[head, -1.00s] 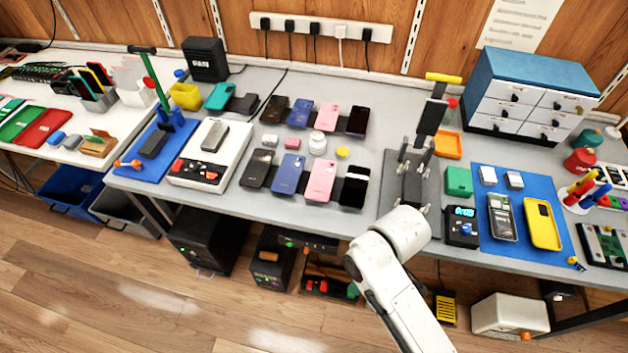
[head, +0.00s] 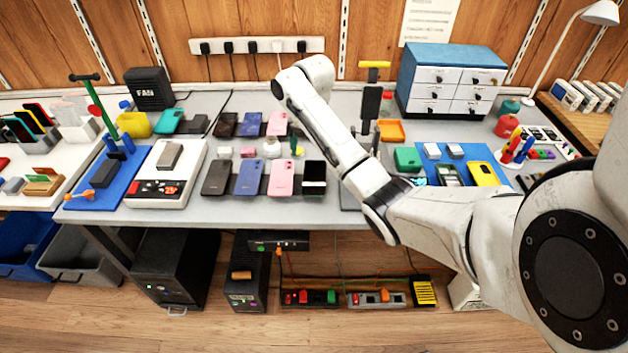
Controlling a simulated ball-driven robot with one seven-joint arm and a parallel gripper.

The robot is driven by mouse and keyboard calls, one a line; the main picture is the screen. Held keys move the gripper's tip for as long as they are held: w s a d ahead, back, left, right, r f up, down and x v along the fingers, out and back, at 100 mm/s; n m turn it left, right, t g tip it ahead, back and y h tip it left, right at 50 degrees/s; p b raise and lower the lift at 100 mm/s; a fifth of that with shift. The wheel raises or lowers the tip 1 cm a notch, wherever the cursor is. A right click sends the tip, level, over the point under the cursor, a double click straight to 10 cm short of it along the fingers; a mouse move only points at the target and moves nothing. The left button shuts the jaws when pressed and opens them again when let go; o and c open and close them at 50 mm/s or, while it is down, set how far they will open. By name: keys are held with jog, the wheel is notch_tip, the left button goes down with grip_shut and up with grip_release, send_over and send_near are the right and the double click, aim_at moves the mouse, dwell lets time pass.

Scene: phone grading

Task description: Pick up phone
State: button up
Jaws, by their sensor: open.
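Several phones lie on the grey bench in two rows. The front row has a dark grey phone (head: 216,177), a blue phone (head: 249,177), a pink phone (head: 281,178) and a black phone (head: 314,174). The back row shows a dark brown phone (head: 223,124), a lighter blue phone (head: 250,124) and a pink phone (head: 277,123). Another grey phone (head: 170,155) lies on the white device at left. My arm reaches in from the right, over the bench right of the rows. My gripper cannot be made out; the arm's end hides that area.
The white device (head: 140,172) and a blue mat (head: 127,168) are left of the phones. A drawer cabinet (head: 450,80), green box (head: 407,159) and orange tray (head: 391,131) are at right.

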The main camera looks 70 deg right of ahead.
send_over(315, 178)
jog(key=f, duration=0.4)
jog(key=shift+a+f+b, duration=0.3)
jog(key=shift+b, duration=0.1)
jog(key=shift+d+f, duration=0.2)
jog(key=shift+f, duration=2.8)
jog(key=c, duration=1.2)
jog(key=shift+o, duration=0.2)
jog(key=shift+r, duration=0.1)
